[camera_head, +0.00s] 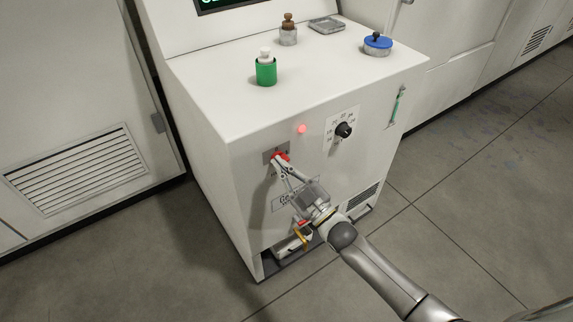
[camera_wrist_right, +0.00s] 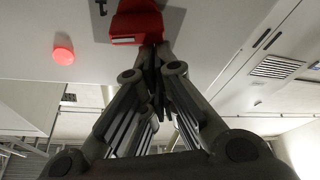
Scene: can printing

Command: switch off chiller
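The chiller (camera_head: 190,120) is a white cabinet with a sloped-back display on top, partly cut off. On its front is a red switch (camera_head: 279,157) on a grey plate, and a red lamp (camera_head: 302,129) that looks lit. My right gripper (camera_head: 281,163) is at the red switch. In the right wrist view its fingertips (camera_wrist_right: 155,60) come together right at the lower edge of the red switch (camera_wrist_right: 137,22). They look shut; I cannot tell whether they press on the switch. The red lamp also shows there (camera_wrist_right: 63,50). My left gripper is out of view.
On the chiller top stand a green container (camera_head: 266,72), a brown-topped bottle (camera_head: 288,32), a flat grey dish (camera_head: 326,25) and a blue-lidded jar (camera_head: 378,43). A black dial (camera_head: 344,130) sits right of the lamp. The floor to the right is clear.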

